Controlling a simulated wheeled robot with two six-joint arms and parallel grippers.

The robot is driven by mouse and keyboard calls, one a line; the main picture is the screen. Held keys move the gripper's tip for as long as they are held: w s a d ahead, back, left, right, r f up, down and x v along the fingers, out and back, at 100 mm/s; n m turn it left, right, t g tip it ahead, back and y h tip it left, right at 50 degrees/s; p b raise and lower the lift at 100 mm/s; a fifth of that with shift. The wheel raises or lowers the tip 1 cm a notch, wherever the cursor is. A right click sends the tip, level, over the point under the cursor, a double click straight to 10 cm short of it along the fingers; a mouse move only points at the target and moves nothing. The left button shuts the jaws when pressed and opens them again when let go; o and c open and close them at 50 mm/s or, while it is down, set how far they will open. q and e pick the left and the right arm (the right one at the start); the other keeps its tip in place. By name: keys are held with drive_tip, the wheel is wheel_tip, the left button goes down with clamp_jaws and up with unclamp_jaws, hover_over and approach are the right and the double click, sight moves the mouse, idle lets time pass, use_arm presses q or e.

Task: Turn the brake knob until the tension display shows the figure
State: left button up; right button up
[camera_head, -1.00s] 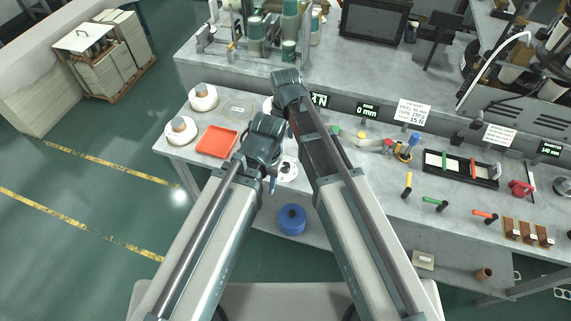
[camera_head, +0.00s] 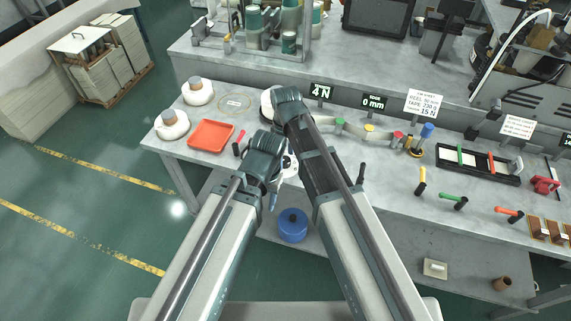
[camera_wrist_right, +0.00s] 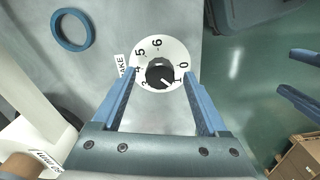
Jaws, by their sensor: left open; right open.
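The brake knob (camera_wrist_right: 159,75) is black, with a white pointer mark, on a round white dial (camera_wrist_right: 172,51) numbered 0 to 6. In the right wrist view, my right gripper (camera_wrist_right: 160,76) is open, its fingers on either side of the knob; I cannot tell whether they touch it. The dial is partly hidden by my arms in the head view (camera_head: 290,167). The tension display (camera_head: 320,91) reads 4 N. A card (camera_head: 422,103) behind the bench appears to read 15 N on its last line. My left gripper (camera_head: 275,192) is open and empty beside the dial.
A second display (camera_head: 373,102) reads 0 mm. An orange tray (camera_head: 211,136) and white reels (camera_head: 172,125) lie at the left. A blue ring (camera_wrist_right: 72,30) lies near the dial. Coloured rollers (camera_head: 369,129) and handled tools (camera_head: 421,187) occupy the bench to the right.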

drive_tip(key=shift+f, duration=0.45)
use_arm(q)
drive_tip(key=shift+f, duration=0.45)
use_arm(e)
drive_tip(key=shift+c, duration=0.3)
clamp_jaws()
drive_tip(key=shift+m, duration=0.3)
drive_tip(key=m, duration=1.2)
drive_tip(key=shift+s+a, duration=0.1)
drive_tip(key=shift+m, duration=0.4)
